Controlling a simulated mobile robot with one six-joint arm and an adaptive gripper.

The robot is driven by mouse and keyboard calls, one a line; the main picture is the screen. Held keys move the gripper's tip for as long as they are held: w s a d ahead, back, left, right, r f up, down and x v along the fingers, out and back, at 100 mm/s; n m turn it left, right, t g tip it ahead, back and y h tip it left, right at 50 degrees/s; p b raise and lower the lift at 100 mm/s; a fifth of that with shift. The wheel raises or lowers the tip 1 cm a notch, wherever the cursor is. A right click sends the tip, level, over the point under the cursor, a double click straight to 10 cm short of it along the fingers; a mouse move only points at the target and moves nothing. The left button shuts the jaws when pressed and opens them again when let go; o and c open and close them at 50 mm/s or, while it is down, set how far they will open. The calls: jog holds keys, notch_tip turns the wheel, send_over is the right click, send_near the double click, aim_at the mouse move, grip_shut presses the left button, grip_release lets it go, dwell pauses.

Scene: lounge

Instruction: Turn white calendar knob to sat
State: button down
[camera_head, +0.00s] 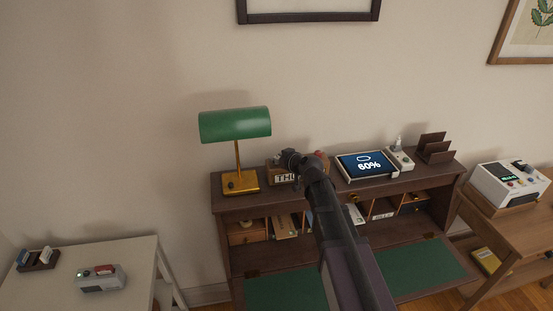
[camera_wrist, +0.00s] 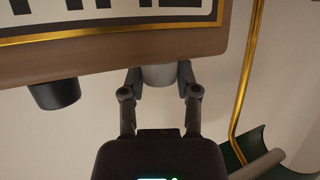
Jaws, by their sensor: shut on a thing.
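The wooden calendar (camera_head: 275,175) stands on the desk's top shelf, partly hidden behind my arm. Its panel starts with "TH"; the rest is covered. In the wrist view the calendar (camera_wrist: 100,62) fills the top, with only part of the large dark letters inside a gold frame. The white knob (camera_wrist: 158,75) sticks out of its edge, looking light grey here. My gripper (camera_wrist: 161,80) is shut on this knob, one finger on each side. It also shows at the calendar in the head view (camera_head: 290,160). A black knob (camera_wrist: 55,94) sits apart to the left, untouched.
A green lamp (camera_head: 236,125) stands close left of the calendar; its brass stem (camera_wrist: 246,80) is near my gripper. A tablet (camera_head: 366,166) reading 60% and a letter rack (camera_head: 434,147) are to the right. A white side table (camera_head: 140,257) is at left.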

jog(key=shift+s+m+t+h, duration=0.15)
jog(key=shift+m+t+h, duration=0.95)
jog(key=shift+m+h, duration=0.8)
jog(key=shift+m+t+h, duration=0.4)
jog(key=shift+m+h, duration=1.7)
jog(key=shift+h, duration=0.3)
jog(key=shift+m+h, duration=0.3)
jog(key=shift+h, duration=0.1)
jog(key=m+h, duration=0.2)
jog(key=m+g+h, duration=0.1)
jog(key=m+h, duration=0.1)
jog(key=h, duration=0.1)
jog(key=shift+a+m+g, duration=0.2)
jog(key=shift+m+g, duration=0.1)
jog(key=shift+m, duration=0.1)
jog(key=shift+d+m+g+h, duration=0.1)
jog(key=shift+m+g+h, duration=0.4)
jog(key=shift+m+h, duration=0.4)
jog(key=shift+c, duration=1.7)
grip_release()
